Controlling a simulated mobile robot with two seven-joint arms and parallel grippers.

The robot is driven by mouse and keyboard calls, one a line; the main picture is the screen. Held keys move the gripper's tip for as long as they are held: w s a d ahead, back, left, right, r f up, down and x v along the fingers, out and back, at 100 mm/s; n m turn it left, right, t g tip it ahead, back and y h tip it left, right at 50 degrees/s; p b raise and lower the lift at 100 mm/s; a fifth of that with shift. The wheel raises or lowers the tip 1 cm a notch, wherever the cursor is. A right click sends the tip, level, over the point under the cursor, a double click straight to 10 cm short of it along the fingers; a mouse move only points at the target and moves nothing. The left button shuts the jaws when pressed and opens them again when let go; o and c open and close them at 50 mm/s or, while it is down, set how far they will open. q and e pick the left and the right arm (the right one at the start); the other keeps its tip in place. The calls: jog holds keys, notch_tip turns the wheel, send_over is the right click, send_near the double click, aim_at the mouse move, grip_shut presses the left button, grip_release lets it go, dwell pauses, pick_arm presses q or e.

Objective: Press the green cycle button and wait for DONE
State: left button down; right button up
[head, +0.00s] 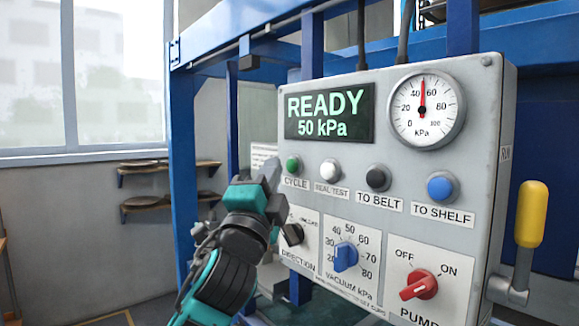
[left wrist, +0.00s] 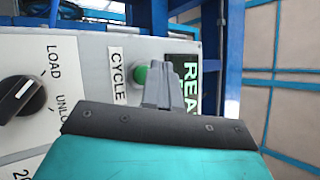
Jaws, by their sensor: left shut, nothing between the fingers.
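The green cycle button (head: 293,165) is on the grey control panel (head: 480,130), above the CYCLE label. The display (head: 330,112) reads READY 50 kPa. My left gripper (head: 270,178) is at the panel's left side, just left of and slightly below the button. In the left wrist view, the shut, empty fingers (left wrist: 163,88) point at the panel between the green button (left wrist: 140,76) and the display (left wrist: 184,80). The fingers overlap the button's edge in that view; I cannot tell whether they touch it. My right gripper is not in view.
White (head: 330,172), black (head: 377,179) and blue (head: 442,187) buttons sit to the right. Below are the direction knob (head: 292,234), vacuum knob (head: 345,256) and red pump switch (head: 419,285). A yellow-handled lever (head: 531,215) stands at the right. The gauge (head: 427,108) shows about 50.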

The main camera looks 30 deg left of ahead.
pick_arm(q)
jog(key=shift+w, duration=0.1)
dwell(0.3)
jog(key=shift+w+d, duration=0.15)
jog(key=shift+w, duration=0.15)
jog(key=shift+w+d, duration=0.15)
jog(key=shift+w, duration=0.25)
dwell(0.7)
dwell(0.4)
jog(key=shift+s+a+p, duration=0.3)
jog(key=shift+s, duration=0.5)
jog(key=s, duration=0.1)
jog(key=s+a, duration=0.1)
jog(key=s, duration=0.1)
jog(key=s+a, duration=0.1)
jog(key=shift+s+p, duration=0.3)
jog(key=shift+p, duration=0.1)
